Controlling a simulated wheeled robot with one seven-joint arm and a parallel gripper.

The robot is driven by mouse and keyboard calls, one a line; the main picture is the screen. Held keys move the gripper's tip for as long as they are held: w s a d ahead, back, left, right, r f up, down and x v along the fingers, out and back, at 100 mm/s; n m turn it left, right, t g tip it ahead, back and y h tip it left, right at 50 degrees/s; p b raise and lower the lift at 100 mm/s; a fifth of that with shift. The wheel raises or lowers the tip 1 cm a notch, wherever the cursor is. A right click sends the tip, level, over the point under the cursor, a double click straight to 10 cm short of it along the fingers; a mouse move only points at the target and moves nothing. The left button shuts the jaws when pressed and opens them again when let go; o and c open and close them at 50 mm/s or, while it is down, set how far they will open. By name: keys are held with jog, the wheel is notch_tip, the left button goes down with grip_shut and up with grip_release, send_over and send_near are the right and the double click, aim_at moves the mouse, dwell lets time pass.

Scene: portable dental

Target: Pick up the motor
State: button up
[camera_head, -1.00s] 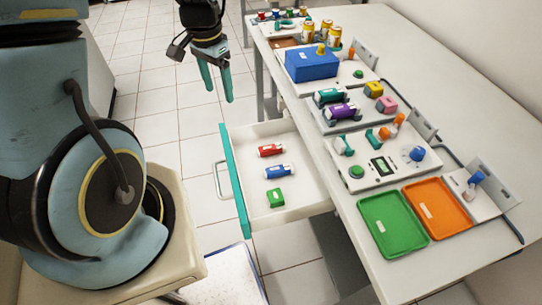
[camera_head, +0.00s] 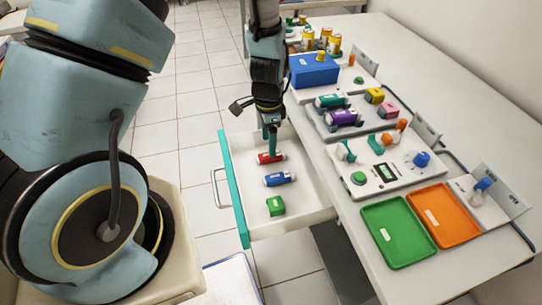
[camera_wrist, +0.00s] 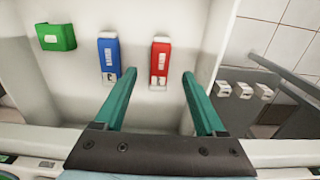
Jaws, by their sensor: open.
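Three small parts lie in the open white drawer; I cannot tell for certain which one is the motor. A red block-like part with a white label (camera_head: 265,158) is furthest back, a blue one (camera_head: 279,178) is in the middle, and a green block (camera_head: 276,206) is nearest. In the wrist view the red part (camera_wrist: 160,57) shows between my fingertips, with the blue part (camera_wrist: 109,55) and green block (camera_wrist: 56,37) to its left. My gripper (camera_head: 271,142) is open and empty, pointing down over the red part. The fingers partly cover it in the head view.
The drawer (camera_head: 300,215) has a teal front and pulls out from the white table. On the table stand a blue box (camera_head: 314,71), teal and purple cylinders (camera_head: 343,117), a green tray (camera_head: 399,229) and an orange tray (camera_head: 444,215). The drawer floor right of the parts is clear.

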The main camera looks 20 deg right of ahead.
jog(key=shift+d+f+p, duration=0.2)
jog(key=shift+f+p, duration=0.25)
jog(key=shift+f, duration=0.8)
jog(key=shift+d+f+p, duration=0.15)
jog(key=shift+f+p, duration=0.25)
jog(key=shift+f, duration=0.85)
jog(key=shift+c, duration=0.2)
grip_shut()
